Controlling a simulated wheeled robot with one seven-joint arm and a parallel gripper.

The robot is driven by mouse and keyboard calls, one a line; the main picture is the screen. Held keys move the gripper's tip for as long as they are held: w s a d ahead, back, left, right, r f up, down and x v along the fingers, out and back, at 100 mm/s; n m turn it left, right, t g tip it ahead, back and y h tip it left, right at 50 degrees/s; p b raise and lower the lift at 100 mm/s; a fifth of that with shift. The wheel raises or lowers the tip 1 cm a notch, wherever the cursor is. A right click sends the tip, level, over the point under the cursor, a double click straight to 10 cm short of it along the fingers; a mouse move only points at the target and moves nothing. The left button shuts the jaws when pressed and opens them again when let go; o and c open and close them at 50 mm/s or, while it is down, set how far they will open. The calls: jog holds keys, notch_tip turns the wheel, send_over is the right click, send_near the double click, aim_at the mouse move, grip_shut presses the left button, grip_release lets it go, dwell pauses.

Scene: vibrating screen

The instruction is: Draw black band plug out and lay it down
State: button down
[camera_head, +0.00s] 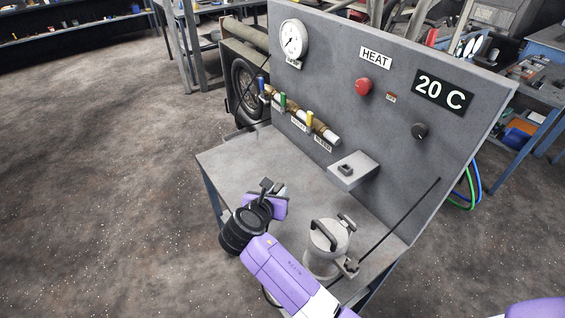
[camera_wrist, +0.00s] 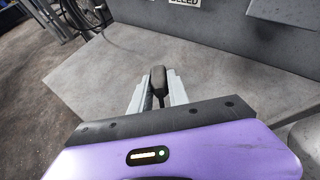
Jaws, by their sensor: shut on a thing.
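My gripper (camera_head: 275,189) is over the left front part of the grey bench top. Its fingers are shut on a small dark plug (camera_head: 266,183), which I take to be the black band plug. In the wrist view the plug (camera_wrist: 157,77) stands between the two pale fingers, with a rounded dark head and a thinner stem below. Its lower end is hidden behind the gripper body, and no band can be made out. I cannot tell whether it touches the bench top (camera_head: 235,160).
A grey metal canister (camera_head: 328,247) with handles stands right of my gripper, close to my arm. A grey box (camera_head: 353,170) with a dark fitting on top juts from the upright panel (camera_head: 340,90). Coloured valves (camera_head: 283,102) line a pipe. The bench's left part is clear.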

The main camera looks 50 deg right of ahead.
jog(key=shift+s+a+f+n+t, duration=0.2)
jog(key=shift+a+f, duration=0.15)
jog(key=shift+f, duration=0.25)
jog(key=shift+s+a+f+n+t, duration=0.1)
jog(key=shift+s+a+f, duration=0.15)
jog(key=shift+f, duration=0.35)
jog(key=shift+r+p, duration=0.15)
jog(key=shift+p, duration=0.45)
jog(key=shift+f+b, duration=1.45)
jog(key=shift+f, duration=1.95)
jog(key=c, duration=1.2)
grip_release()
jog(key=shift+a, duration=0.1)
jog(key=shift+b+v, duration=0.3)
jog(key=shift+v, duration=3.55)
